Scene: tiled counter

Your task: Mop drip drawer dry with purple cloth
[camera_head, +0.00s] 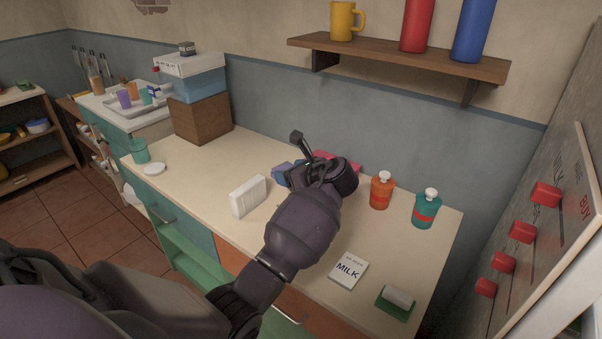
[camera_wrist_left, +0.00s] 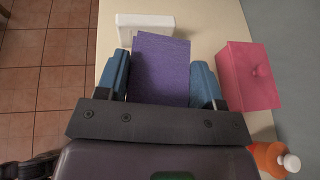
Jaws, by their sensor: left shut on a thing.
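My left gripper (camera_wrist_left: 160,75) is shut on the purple cloth (camera_wrist_left: 162,60), which sits between its two blue fingers in the left wrist view. In the head view this gripper (camera_head: 286,173) is over the back middle of the counter, and my wrist hides most of it and the cloth. An open green drawer (camera_head: 190,252), possibly the drip drawer, is at the counter's front, to the left of and below my gripper. I cannot tell whether it is wet. My right gripper is not in view.
A white block (camera_head: 249,196) stands left of my gripper and a pink box (camera_wrist_left: 248,78) right of the cloth. An orange bottle (camera_head: 381,190), a teal bottle (camera_head: 426,208) and a milk card (camera_head: 348,270) occupy the right side. The counter's left middle is mostly clear.

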